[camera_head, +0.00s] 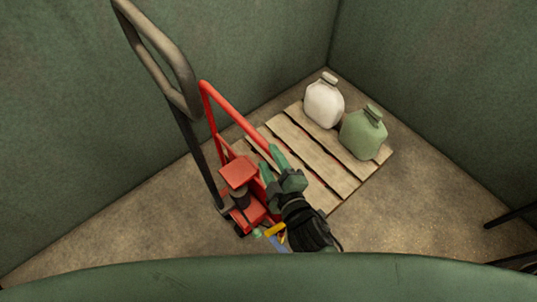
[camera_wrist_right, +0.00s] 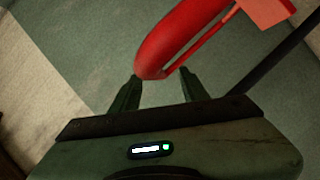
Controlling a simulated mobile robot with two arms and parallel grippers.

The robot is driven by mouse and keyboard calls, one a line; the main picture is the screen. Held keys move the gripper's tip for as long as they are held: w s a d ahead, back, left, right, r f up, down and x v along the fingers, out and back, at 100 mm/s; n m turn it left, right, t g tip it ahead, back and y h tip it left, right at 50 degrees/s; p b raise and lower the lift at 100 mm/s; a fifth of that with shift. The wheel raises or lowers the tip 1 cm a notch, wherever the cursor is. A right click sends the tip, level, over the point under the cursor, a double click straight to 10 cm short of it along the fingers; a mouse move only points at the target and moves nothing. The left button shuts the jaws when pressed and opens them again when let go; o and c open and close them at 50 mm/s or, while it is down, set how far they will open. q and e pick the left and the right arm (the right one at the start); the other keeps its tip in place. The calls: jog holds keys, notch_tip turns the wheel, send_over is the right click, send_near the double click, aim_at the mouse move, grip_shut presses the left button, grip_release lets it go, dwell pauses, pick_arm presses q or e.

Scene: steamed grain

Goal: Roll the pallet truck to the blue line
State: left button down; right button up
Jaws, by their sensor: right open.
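The red pallet truck (camera_head: 240,172) stands left of centre in the head view, with a tall grey-black loop handle (camera_head: 160,50) rising toward the upper left. My right gripper (camera_head: 270,158) is open beside the truck's red upright frame. In the right wrist view, a red bar of the truck (camera_wrist_right: 180,40) reaches down to the space between the open fingertips (camera_wrist_right: 160,76); I cannot tell whether they touch it. A small blue patch (camera_head: 279,243) shows below my wrist; I cannot tell whether it is the blue line. My left gripper is not in view.
A slatted wooden pallet (camera_head: 320,150) lies right of the truck. A white jug (camera_head: 323,103) and a green jug (camera_head: 362,133) stand on it. Green walls (camera_head: 430,70) meet behind it. Bare floor (camera_head: 400,220) lies to the right, with dark bars (camera_head: 510,216) at the edge.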

jog(key=v, duration=0.6)
jog(key=shift+b, duration=0.3)
jog(key=shift+r, duration=0.15)
jog(key=b+x, duration=0.1)
jog(key=x, duration=0.2)
jog(key=b+x, duration=0.1)
jog(key=x, duration=0.2)
jog(key=d+b+x, duration=0.1)
jog(key=x, duration=0.2)
jog(key=shift+w, duration=0.3)
grip_shut()
